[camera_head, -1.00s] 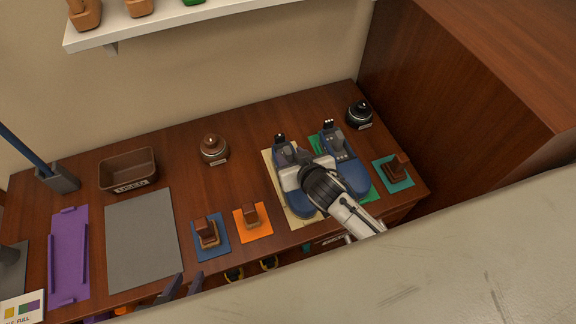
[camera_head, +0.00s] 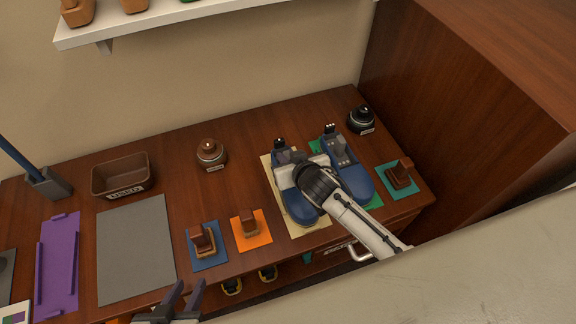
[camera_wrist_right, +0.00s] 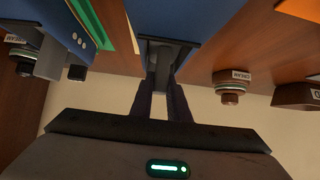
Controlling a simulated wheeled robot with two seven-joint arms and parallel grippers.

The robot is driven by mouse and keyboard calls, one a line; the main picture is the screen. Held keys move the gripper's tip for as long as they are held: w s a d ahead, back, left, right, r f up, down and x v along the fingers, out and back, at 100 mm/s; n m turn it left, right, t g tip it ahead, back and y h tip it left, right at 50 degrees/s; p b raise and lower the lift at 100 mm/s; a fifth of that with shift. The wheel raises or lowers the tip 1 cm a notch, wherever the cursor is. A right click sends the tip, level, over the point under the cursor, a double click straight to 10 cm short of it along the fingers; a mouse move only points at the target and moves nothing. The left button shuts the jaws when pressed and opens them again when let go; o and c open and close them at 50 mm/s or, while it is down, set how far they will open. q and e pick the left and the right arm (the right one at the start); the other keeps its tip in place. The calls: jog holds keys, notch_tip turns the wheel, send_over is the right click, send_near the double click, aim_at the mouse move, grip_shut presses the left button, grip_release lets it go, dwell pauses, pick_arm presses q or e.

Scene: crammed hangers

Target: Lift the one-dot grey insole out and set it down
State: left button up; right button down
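Two blue shoes stand on the table, the left shoe (camera_head: 303,209) on a cream mat and the right shoe (camera_head: 353,184) on a green one. Each has a grey insole part inside and a dark tab at its far end. White dots show on the right shoe's tab (camera_head: 329,130); the dots on the left tab (camera_head: 279,143) are too small to count. My right gripper (camera_wrist_right: 162,80) is at the left shoe, its narrowly spaced fingers reaching a grey-black part there; whether they grip it is unclear. My left gripper (camera_head: 184,290) is open and empty at the front edge.
A grey mat (camera_head: 136,249) lies bare at left, beside a purple tray (camera_head: 58,262). A brown bin (camera_head: 121,176) and brown jar (camera_head: 211,154) stand behind. Brushes on blue (camera_head: 202,240), orange (camera_head: 249,225) and teal (camera_head: 399,176) mats flank the shoes. A tall cabinet (camera_head: 455,110) bounds the right.

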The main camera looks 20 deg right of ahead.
jog(key=shift+r+p, duration=1.5)
jog(key=shift+p, duration=0.05)
jog(key=shift+r+p, duration=0.85)
jog(key=shift+p, duration=0.05)
jog(key=shift+s, duration=0.1)
